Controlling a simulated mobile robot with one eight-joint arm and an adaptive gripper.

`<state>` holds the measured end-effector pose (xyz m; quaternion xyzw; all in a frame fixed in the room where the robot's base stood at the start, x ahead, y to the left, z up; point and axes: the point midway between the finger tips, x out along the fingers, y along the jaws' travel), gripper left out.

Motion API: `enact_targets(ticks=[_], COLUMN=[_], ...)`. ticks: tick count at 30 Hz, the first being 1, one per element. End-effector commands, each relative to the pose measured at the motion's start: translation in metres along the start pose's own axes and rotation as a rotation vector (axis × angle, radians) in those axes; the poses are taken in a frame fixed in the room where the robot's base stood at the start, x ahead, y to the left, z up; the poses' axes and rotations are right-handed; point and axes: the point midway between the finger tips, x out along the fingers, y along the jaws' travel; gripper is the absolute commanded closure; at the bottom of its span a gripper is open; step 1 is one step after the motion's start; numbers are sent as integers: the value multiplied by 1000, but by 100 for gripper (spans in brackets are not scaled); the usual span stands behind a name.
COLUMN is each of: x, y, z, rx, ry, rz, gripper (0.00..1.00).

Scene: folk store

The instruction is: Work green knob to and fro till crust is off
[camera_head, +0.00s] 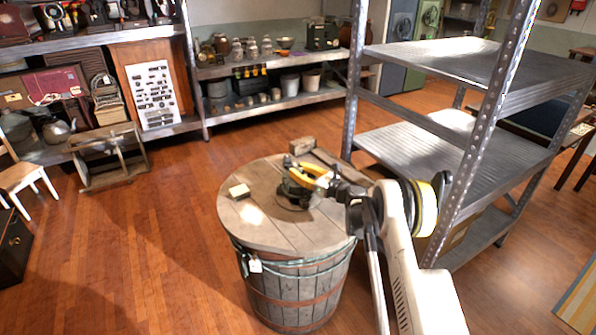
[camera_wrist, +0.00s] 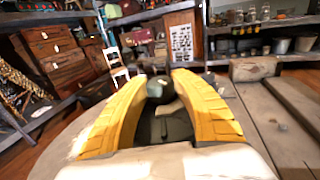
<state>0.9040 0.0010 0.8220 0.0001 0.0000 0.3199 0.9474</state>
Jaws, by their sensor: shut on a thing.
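A small dark device (camera_head: 296,192) stands on the round wooden top of a barrel (camera_head: 248,222). Its dark green round knob (camera_wrist: 154,89) shows between my fingertips in the wrist view, with a dark greenish body (camera_wrist: 172,122) below it. My gripper (camera_head: 305,170) has yellow fingers and reaches in from the right over the device. In the wrist view my gripper (camera_wrist: 160,80) is shut on the knob, one finger on each side. The fingers hide part of the device, and I cannot make out any crust on it.
A metal shelf rack (camera_head: 440,140) stands close at right. Open floor (camera_head: 130,240) lies to the left.

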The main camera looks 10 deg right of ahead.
Motion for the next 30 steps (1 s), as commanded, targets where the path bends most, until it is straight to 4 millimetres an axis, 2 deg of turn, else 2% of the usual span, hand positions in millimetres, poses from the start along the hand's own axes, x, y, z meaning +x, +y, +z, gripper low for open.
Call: enact_targets(ticks=[6, 7, 9, 20, 23, 30], x=[0, 0, 0, -5, -18, -72], y=[0, 0, 0, 0, -1, -1], z=[-1, -1, -1, 0, 0, 0], rx=[-1, -1, -1, 0, 0, 0], ry=[1, 1, 1, 0, 0, 1], rz=[0, 0, 0, -2, -2, -3], gripper=[100, 62, 46, 46, 46, 46])
